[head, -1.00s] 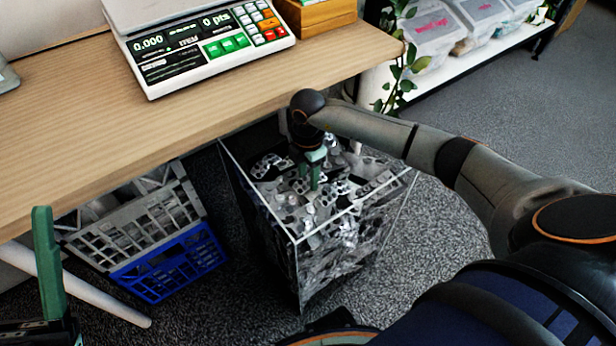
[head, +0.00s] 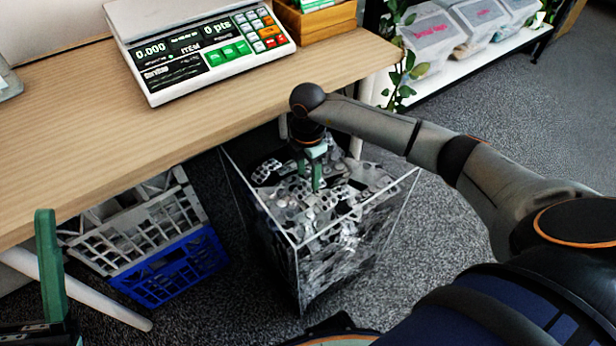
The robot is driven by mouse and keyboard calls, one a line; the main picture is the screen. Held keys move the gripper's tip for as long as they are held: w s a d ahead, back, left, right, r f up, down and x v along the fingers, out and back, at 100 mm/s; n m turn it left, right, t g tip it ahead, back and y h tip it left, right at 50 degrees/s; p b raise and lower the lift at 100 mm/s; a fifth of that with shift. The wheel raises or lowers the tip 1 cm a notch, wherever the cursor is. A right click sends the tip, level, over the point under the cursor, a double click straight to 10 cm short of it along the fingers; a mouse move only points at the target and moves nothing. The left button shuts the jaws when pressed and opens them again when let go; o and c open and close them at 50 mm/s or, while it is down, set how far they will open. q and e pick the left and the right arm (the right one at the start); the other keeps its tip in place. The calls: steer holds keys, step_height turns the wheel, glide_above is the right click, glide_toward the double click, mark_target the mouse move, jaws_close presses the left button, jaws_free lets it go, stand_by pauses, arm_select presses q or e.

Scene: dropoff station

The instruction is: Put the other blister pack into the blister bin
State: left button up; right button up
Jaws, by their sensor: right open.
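The blister bin (head: 297,262) is a clear-walled, open-topped box on the floor by the table's edge. It holds many silver, white and dark blister packs (head: 345,205) in a loose heap. My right gripper (head: 313,176) points down over the bin's mouth with its green fingers open, close above the heap. I see no pack held between them, and I cannot tell one separate pack from the rest. My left gripper (head: 48,268) shows at the lower left edge as an upright green finger, away from the bin; its other finger is not clear.
The wooden table (head: 90,130) carries a counting scale (head: 195,45) and a wooden box (head: 318,18). A grey crate (head: 140,225) and a blue crate (head: 175,268) are under it. A shelf with clear tubs (head: 435,35) and a plant stands at the back. Carpet at the right is free.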

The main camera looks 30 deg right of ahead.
mark_target(308, 186)
step_height(308, 186, up, 8)
steer(key=p, duration=0.2)
steer(key=s+a+n+g+y, duration=0.1)
steer(key=s+a+n+y, duration=0.3)
steer(key=a, duration=0.4)
steer(key=s+a+n+g+y, duration=0.1)
steer(key=s+a+n+y, duration=0.3)
steer(key=a, duration=0.5)
steer(key=s+a+r+n+g+y, duration=0.2)
steer(key=s+a+r+y, duration=0.4)
steer(key=s+a+r, duration=0.25)
steer(key=s+r+t+y, duration=0.2)
steer(key=r+y, duration=0.3)
steer(key=r, duration=0.2)
steer(key=s+r+t+y, duration=0.2)
steer(key=r+y, duration=0.3)
steer(key=r, duration=0.3)
steer(key=w+d+r+m+t+h, duration=0.1)
steer(key=d+r+m+t+h, duration=0.2)
steer(key=d+m+t, duration=0.3)
steer(key=w+d+r+m+t+h, duration=0.2)
steer(key=d+m+t+h, duration=0.3)
steer(key=m+t, duration=0.4)
steer(key=r+t+h, duration=0.1)
steer(key=t, duration=0.6)
steer(key=shift+w+d+m, duration=0.2)
steer(key=shift+d+m, duration=0.2)
